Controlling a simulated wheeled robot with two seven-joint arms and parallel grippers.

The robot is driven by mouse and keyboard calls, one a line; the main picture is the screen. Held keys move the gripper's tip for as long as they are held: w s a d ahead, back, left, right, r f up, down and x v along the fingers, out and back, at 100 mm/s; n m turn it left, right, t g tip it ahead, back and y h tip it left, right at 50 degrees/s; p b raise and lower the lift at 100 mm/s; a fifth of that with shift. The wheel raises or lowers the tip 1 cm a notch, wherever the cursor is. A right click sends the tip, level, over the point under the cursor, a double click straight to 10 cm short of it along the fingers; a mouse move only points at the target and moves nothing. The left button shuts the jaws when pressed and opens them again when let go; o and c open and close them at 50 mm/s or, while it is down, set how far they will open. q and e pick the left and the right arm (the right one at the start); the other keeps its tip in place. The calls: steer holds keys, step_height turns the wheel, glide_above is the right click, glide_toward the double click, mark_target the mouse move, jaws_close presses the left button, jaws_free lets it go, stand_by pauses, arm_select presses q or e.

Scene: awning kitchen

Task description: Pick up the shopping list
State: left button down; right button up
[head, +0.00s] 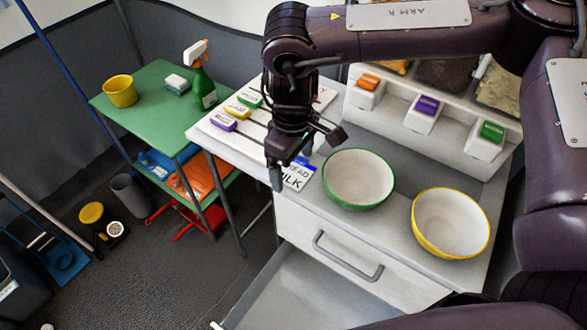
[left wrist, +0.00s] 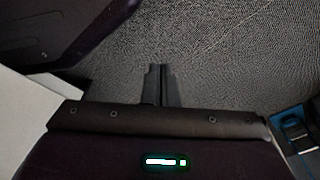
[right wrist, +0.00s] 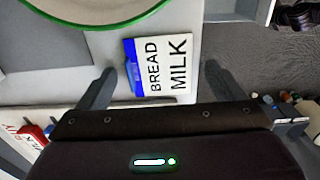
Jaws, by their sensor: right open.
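The shopping list is a white card (head: 297,180) with a blue band and the words BREAD and MILK. It lies on the counter's front left, partly hidden by my right gripper in the head view. My right gripper (head: 291,168) is open over the card. In the right wrist view the card (right wrist: 168,66) lies between the two spread fingers of the right gripper (right wrist: 159,70), with a gap on each side; it is not held. My left gripper (left wrist: 161,72) is shut and empty, with dark floor behind it in the left wrist view.
A green-rimmed bowl (head: 358,179) stands close right of the card, and a yellow bowl (head: 450,223) further right. Below is a drawer front (head: 350,262) with a handle; an open drawer (head: 285,296) juts out lower left. A green side table (head: 150,107) stands left.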

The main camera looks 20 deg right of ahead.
steer(key=c, duration=1.1)
steer(key=shift+o, duration=0.2)
steer(key=shift+r, duration=0.1)
